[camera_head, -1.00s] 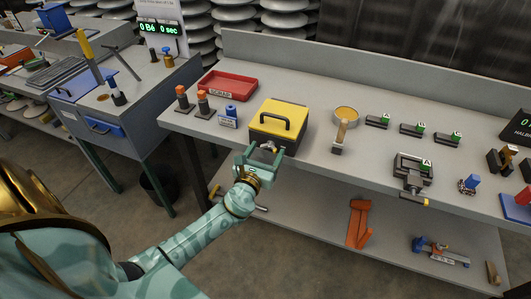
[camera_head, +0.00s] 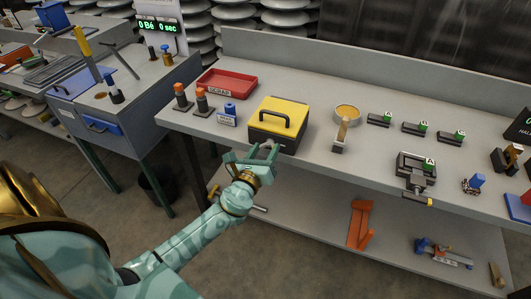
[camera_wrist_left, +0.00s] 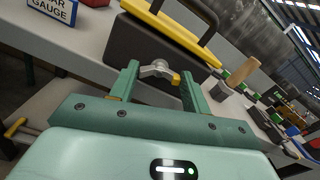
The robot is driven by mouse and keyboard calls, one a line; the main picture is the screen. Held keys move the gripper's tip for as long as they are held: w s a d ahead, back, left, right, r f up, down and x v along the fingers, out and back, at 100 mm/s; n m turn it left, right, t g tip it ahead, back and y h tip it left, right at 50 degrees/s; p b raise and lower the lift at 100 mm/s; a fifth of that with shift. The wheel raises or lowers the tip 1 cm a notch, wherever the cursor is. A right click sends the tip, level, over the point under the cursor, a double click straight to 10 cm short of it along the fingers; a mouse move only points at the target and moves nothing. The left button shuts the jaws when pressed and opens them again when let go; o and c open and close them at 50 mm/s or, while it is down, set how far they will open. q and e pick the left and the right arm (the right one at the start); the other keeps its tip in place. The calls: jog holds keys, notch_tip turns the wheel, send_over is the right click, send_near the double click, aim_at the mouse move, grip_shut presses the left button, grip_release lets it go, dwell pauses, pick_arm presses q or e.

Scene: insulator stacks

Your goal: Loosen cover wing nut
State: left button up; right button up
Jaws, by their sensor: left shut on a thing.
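A box with a yellow lid (camera_head: 284,114), a dark body and a black handle stands near the front edge of the bench. A small metal wing nut (camera_wrist_left: 158,70) sits on the box's front face, seen in the left wrist view. My left gripper (camera_head: 260,153) is at the front of the box, its two green fingers reaching to either side of the nut. It is shut on the wing nut. In the head view the fingers mostly hide the nut. My right gripper is in neither view.
Left of the box are a gauge sign (camera_head: 226,120), orange-topped posts (camera_head: 202,101) and a red scrap tray (camera_head: 227,83). A lower shelf (camera_head: 310,215) lies under the bench.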

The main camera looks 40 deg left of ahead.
pick_arm(q)
jog(key=n+b, duration=0.1)
jog(key=n, duration=0.1)
jog(key=n+b, duration=0.1)
jog(key=n, duration=0.1)
jog(key=shift+f+n, duration=0.2)
jog(key=shift+n, duration=0.2)
jog(key=n+b, duration=0.1)
jog(key=n, duration=0.2)
jog(key=shift+a+n, duration=0.1)
jog(key=shift+n, duration=0.2)
jog(key=shift+c, duration=0.2)
jog(key=n, duration=0.3)
jog(key=shift+n, duration=1.9)
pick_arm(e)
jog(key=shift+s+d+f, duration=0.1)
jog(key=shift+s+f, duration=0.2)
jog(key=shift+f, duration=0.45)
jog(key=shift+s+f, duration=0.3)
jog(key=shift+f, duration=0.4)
pick_arm(q)
jog(key=shift+s+f, duration=0.1)
jog(key=o, duration=1)
